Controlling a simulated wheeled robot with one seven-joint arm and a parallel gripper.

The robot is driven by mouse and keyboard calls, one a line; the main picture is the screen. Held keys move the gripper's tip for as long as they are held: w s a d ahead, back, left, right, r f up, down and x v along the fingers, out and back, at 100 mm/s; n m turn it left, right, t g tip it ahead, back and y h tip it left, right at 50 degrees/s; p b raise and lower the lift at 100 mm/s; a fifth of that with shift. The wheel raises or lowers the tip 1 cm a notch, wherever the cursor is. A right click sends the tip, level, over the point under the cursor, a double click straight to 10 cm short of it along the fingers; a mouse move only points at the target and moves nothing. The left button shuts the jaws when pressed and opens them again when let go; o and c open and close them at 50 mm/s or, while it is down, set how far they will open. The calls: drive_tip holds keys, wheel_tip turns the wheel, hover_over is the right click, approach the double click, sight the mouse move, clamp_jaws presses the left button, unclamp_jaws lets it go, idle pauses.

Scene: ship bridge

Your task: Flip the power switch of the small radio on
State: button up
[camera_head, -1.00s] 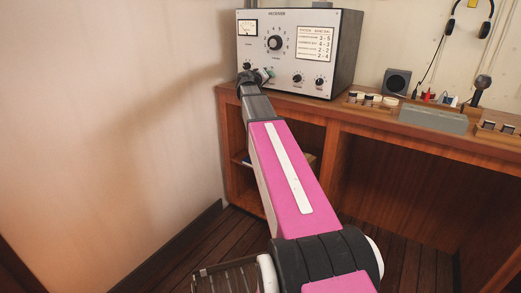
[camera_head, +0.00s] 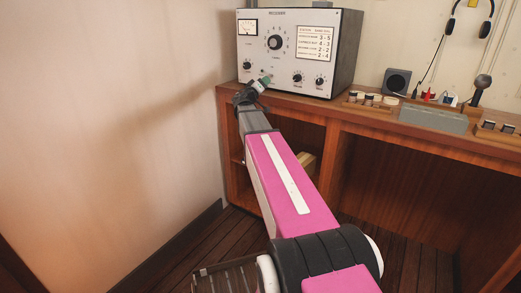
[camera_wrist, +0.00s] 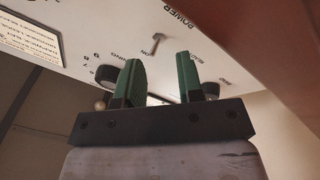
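The small radio, a grey receiver box (camera_head: 345,50), stands upright on the wooden desk, with its dial, knobs and printed card facing out. My gripper (camera_head: 264,82) is in front of the lower left of its panel. In the wrist view, the metal power switch lever (camera_wrist: 157,42) sticks out of the panel near the word POWER. My gripper (camera_wrist: 160,72) has two green fingers standing apart with nothing between them. The lever shows beyond the gap, and the fingers look clear of it. I cannot tell for sure which position the lever is in.
Black knobs flank the fingers in the wrist view, one on the left (camera_wrist: 106,74) and one on the right (camera_wrist: 210,90). A small speaker (camera_head: 397,81), a grey block (camera_head: 433,117) and a microphone (camera_head: 480,90) are further right on the desk (camera_head: 380,125). The wall (camera_head: 110,110) is close on the left.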

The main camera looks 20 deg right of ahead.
drive_tip(key=v, duration=0.7)
drive_tip(key=s+f+g+y, duration=0.3)
drive_tip(key=s+f, duration=0.2)
drive_tip(key=f, duration=0.6)
drive_tip(key=s+a+f+g+y, duration=0.1)
drive_tip(key=s+f+g+y, duration=0.3)
drive_tip(key=f, duration=0.8)
drive_tip(key=shift+s+f+g, duration=0.15)
drive_tip(key=shift+s+g, duration=0.15)
drive_tip(key=shift+s, duration=0.85)
drive_tip(key=shift+a, duration=0.15)
drive_tip(key=s+a+f+n+g+y, duration=0.1)
drive_tip(key=s+a+f+g+y, duration=0.4)
drive_tip(key=s+a+f+y, duration=0.5)
drive_tip(key=s+a+f, duration=0.4)
drive_tip(key=s+f, duration=0.2)
drive_tip(key=shift+s+n, duration=0.35)
drive_tip(key=shift+n, duration=0.05)
